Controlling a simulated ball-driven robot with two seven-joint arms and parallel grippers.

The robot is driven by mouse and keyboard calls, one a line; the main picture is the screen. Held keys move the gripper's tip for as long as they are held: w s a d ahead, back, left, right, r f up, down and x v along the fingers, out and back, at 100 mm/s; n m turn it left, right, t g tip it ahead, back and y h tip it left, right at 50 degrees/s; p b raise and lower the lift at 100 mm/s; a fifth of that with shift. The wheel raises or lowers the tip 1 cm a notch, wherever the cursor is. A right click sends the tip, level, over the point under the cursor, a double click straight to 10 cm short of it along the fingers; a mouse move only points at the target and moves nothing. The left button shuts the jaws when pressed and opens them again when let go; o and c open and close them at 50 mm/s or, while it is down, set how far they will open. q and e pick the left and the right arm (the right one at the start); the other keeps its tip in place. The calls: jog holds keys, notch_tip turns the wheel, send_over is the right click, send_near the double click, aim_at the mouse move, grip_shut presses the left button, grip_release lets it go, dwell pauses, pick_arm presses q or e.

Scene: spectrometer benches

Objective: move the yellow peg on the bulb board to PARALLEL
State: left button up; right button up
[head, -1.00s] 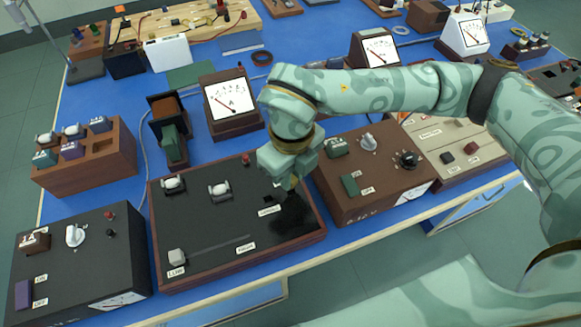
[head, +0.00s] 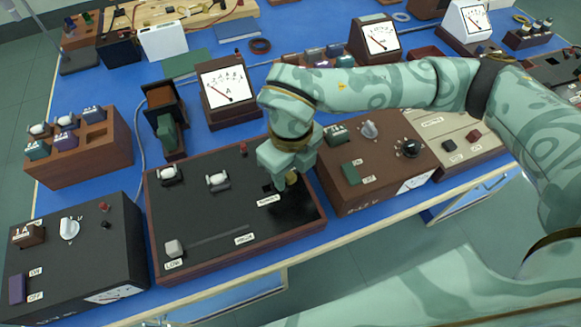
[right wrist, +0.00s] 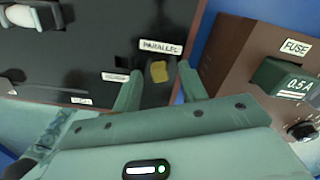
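The bulb board (head: 205,225) is a dark panel in a brown frame, with two white bulbs (head: 218,181) on it. The yellow peg (head: 291,179) stands near its right side. In the right wrist view the peg (right wrist: 159,72) is just below the PARALLEL label (right wrist: 161,47) and right of a smaller label (right wrist: 115,77). My right gripper (head: 292,174) is low over the board, its fingers on either side of the peg. The wrist view shows gaps between peg and fingers (right wrist: 160,86), so it is open. The peg's foot is not clear. My left gripper is not in view.
A brown supply box (head: 375,165) with a fuse stands close at the board's right. A black supply box (head: 75,255) is at its left. The blue table's front edge is close.

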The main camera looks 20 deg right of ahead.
pick_arm(q)
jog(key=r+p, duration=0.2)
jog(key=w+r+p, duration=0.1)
jog(key=p, duration=0.1)
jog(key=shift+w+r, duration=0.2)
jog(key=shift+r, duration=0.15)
pick_arm(e)
notch_tip(320, 180, up, 16)
jog(key=shift+r, duration=0.15)
